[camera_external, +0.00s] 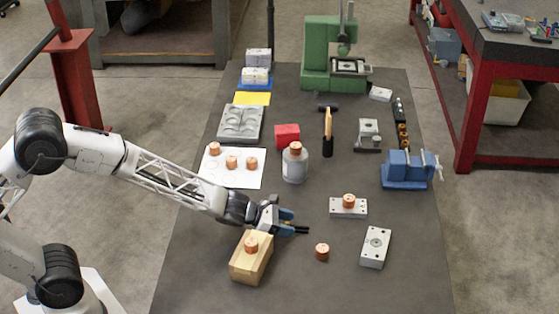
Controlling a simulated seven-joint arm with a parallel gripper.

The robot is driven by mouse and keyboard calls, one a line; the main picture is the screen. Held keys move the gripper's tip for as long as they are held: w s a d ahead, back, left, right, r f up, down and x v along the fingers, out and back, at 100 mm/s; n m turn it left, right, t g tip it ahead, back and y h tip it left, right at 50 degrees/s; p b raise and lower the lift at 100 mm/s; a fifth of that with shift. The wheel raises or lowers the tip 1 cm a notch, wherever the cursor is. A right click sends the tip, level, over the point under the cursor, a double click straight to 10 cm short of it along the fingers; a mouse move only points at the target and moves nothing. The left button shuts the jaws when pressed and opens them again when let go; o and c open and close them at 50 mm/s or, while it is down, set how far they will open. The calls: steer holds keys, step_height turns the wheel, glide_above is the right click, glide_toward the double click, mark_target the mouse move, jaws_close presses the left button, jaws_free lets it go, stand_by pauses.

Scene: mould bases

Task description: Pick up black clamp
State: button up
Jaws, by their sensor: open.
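My gripper (296,222) is open, with nothing seen between its fingers. It is low over the dark table, just behind and right of a wooden block (248,264). No thing is clearly recognisable as a black clamp. A small dark object (398,106) lies at the back right, above a row of small brass-coloured pieces, too small to identify. A black-headed hammer-like tool (327,130) with an orange and black handle is at the middle back. My gripper is well apart from both.
A copper cylinder (251,245) sits on the wooden block, another (322,252) on the table. Metal plates (376,248) lie at right. A jar (295,166), red box (287,135), blue vise (405,170) and green press (320,50) stand further back. The table's front middle is free.

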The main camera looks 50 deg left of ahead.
mark_target(287, 223)
jaws_close()
steer(key=shift+r, duration=0.15)
steer(key=shift+r, duration=4.85)
